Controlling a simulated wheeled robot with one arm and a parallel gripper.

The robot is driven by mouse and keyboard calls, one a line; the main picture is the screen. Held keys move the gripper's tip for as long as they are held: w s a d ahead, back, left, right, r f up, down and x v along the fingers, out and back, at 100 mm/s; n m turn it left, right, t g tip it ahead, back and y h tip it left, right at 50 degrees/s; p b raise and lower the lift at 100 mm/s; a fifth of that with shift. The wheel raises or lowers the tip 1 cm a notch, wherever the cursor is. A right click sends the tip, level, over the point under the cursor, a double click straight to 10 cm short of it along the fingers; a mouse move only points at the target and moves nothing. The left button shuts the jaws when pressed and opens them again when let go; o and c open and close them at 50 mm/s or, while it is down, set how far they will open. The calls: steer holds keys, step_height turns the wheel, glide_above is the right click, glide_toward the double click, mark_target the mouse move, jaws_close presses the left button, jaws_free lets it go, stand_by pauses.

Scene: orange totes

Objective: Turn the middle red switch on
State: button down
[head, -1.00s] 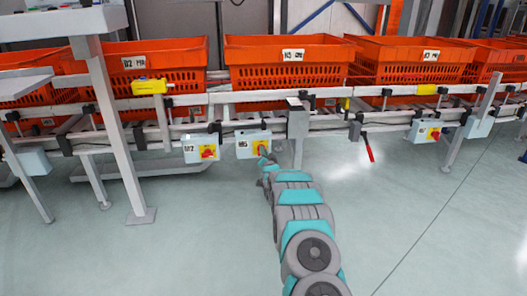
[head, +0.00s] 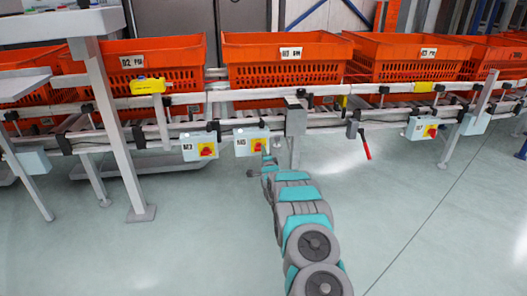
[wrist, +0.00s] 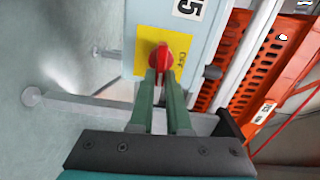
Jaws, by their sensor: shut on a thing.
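The middle red switch (wrist: 160,57) sits on a yellow plate (wrist: 149,45) on a pale blue box (wrist: 197,42), with "OFF" lettering beside it. In the head view this box (head: 241,147), its label seemingly M5, hangs under the conveyor rail, and its switch (head: 258,146) shows just above my gripper. My gripper (wrist: 160,74) has its two green fingers shut on the red handle, which lies in line with them in the wrist view. The fingertips hide part of the handle. Whether it stands at on or off I cannot tell.
A similar switch box (head: 200,148) hangs close on the left, and another (head: 422,129) farther right. A grey post (head: 296,120) and a red lever (head: 365,148) are to the right. Orange totes (head: 285,60) stand above the rails. The floor in front is clear.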

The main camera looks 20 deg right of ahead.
steer(key=shift+d+m, duration=0.1)
steer(key=shift+m, duration=0.5)
steer(key=c, duration=0.9)
jaws_free()
steer(key=shift+s+f, duration=0.1)
steer(key=shift+s, duration=0.05)
steer(key=shift+p+v, duration=0.4)
steer(key=shift+v, duration=3.4)
